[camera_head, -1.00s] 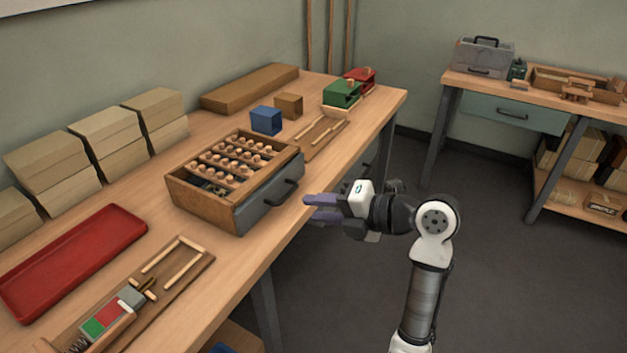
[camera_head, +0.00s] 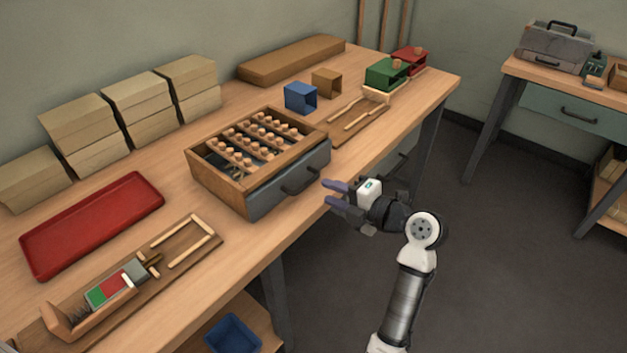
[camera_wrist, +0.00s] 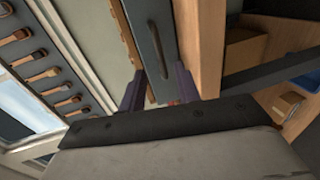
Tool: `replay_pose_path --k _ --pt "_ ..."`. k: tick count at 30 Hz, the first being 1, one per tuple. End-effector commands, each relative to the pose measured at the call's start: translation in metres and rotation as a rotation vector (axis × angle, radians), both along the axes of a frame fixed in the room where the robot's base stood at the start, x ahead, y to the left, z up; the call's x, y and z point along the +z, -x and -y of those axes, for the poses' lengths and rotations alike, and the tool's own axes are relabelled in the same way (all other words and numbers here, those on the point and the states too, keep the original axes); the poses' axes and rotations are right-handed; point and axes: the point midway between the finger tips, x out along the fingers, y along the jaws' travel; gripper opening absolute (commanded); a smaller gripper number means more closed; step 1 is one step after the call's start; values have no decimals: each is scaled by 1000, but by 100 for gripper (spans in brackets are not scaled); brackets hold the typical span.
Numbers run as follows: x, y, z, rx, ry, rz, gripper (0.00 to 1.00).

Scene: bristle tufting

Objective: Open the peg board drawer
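The peg board drawer (camera_head: 290,184) is the grey-blue front of a wooden box (camera_head: 218,187) on the workbench, and it looks closed. Rows of wooden pegs stand in the box's top. A dark bar handle (camera_head: 300,180) sits on the drawer front. My gripper (camera_head: 334,193) is just right of the handle, its purple fingers pointing left and apart, with nothing between them. In the wrist view a dark handle (camera_wrist: 157,50) on a grey panel lies ahead of my gripper (camera_wrist: 160,88), between the lines of the two fingers; contact cannot be told.
A blue box (camera_head: 300,98), a wooden block (camera_head: 326,82) and a green box (camera_head: 386,75) stand behind on the bench. A red tray (camera_head: 92,225) and a wooden jig (camera_head: 130,285) lie left. The bench's front edge runs beneath my gripper.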

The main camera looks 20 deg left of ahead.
Motion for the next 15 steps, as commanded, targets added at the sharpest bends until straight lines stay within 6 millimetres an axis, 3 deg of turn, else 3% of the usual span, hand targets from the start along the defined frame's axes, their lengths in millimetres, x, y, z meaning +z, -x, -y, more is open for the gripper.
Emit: replay_pose_path --k 6,15 --pt "-7 -13 -38 3 0 -2 33" --pt "-13 -21 -58 0 0 0 33"
